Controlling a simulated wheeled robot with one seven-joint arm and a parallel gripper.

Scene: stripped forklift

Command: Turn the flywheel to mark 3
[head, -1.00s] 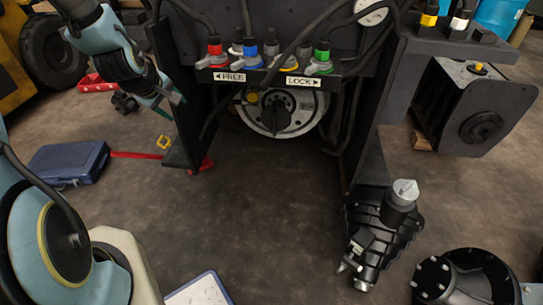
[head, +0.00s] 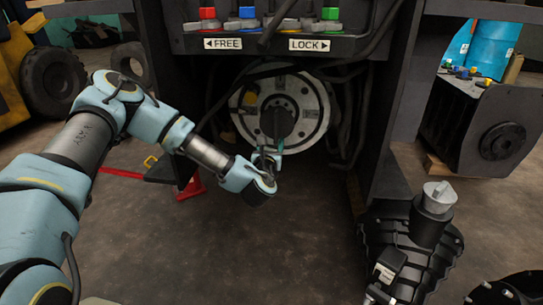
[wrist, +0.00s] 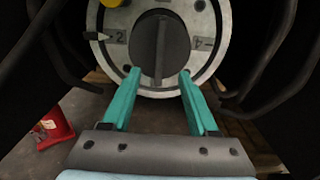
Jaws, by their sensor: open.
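The flywheel (head: 310,112) is a light grey metal disc with a dark central hub (wrist: 160,45), set low in the dark forklift frame. In the wrist view a dark pointer at the left (wrist: 97,36) is beside the mark 2 (wrist: 119,37). A mark that looks like 4 (wrist: 203,43) is on the right of the face. Mark 3 is not visible. My gripper (wrist: 159,73) is open, its two teal fingers below and either side of the hub's lower end. Contact cannot be told.
Above the flywheel is a ledge with FREE (head: 223,44) and LOCK (head: 310,45) labels and coloured levers (head: 248,18). Dark hoses (head: 355,120) hang at the right. A black finned housing (head: 415,245) stands on the floor at right. Floor in front is clear.

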